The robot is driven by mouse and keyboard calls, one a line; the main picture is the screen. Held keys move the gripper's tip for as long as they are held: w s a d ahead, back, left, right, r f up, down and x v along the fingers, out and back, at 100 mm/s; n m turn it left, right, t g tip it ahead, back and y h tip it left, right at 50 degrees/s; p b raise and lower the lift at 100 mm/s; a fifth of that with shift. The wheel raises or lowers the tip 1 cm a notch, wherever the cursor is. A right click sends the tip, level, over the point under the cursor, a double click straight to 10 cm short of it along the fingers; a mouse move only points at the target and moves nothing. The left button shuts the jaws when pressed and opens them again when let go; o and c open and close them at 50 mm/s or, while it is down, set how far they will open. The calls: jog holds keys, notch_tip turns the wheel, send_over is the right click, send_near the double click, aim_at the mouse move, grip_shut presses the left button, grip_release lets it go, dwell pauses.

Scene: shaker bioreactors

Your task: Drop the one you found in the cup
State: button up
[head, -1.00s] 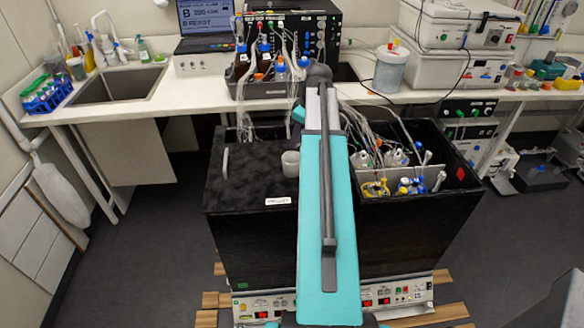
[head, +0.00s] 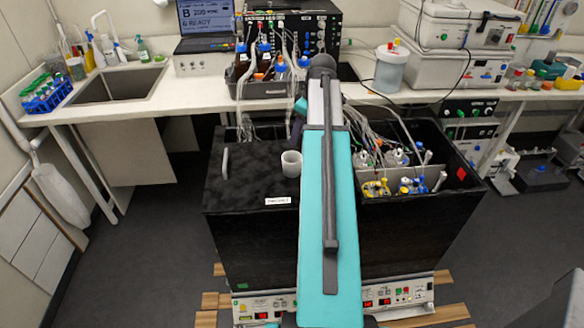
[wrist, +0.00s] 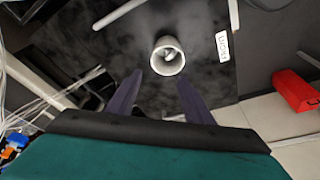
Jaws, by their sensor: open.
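A small white cup (head: 291,163) stands upright on the black lid of the left-hand box, just left of my arm. It also shows in the wrist view (wrist: 167,56), where I look down into its mouth. A small pale object (wrist: 173,52) shows inside the cup; I cannot make out what it is. My gripper (wrist: 159,76) is open, its two dark purple fingers spread apart with nothing between them. The fingertips are near the cup's lower rim in the wrist view; I cannot tell their height above it. In the head view my arm mostly hides the gripper.
The black lid (head: 245,180) has a handle and a white label (head: 278,201). Right of my arm, an open black compartment holds bottles with blue and yellow caps (head: 411,187) and tubing. The bench behind carries a bottle rack (head: 262,88), a laptop and instruments.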

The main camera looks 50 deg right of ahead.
jog(key=b+v, duration=0.2)
jog(key=v, duration=0.9)
jog(key=shift+r, duration=0.1)
dwell(0.8)
